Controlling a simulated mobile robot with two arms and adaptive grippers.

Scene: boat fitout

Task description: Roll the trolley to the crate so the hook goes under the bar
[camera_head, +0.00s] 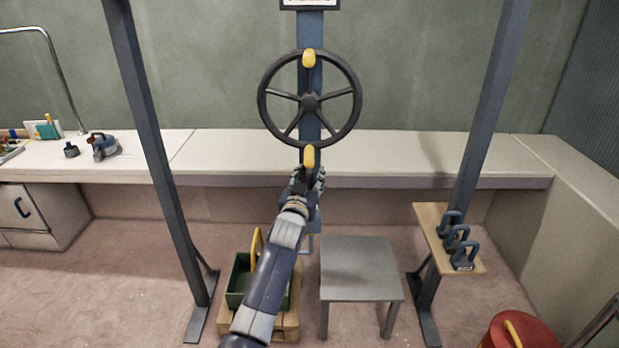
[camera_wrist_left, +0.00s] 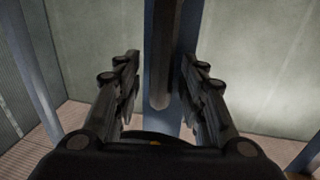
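A blue upright (camera_head: 312,28) with a dark spoked handwheel (camera_head: 267,112) hangs in the middle of the gantry; I take it for the trolley. Yellow knobs (camera_head: 309,59) sit at the wheel's top and bottom. A green crate (camera_head: 238,283) with a yellow bar (camera_head: 257,240) stands on a wooden base at lower left, partly behind my left arm. A pale bracket (camera_head: 307,246) shows low under the upright; I cannot tell whether it is the hook. My left gripper (camera_head: 308,176) is just below the bottom knob. In the wrist view its fingers are apart either side of a dark bar (camera_wrist_left: 160,85).
Dark gantry legs (camera_head: 155,150) stand left and right. A grey table (camera_head: 360,268) is right of the crate. A wooden shelf (camera_head: 432,222) holds blue shackle-like pieces on the right leg. A red drum (camera_head: 497,334) stands at lower right. A white counter (camera_head: 385,150) runs behind.

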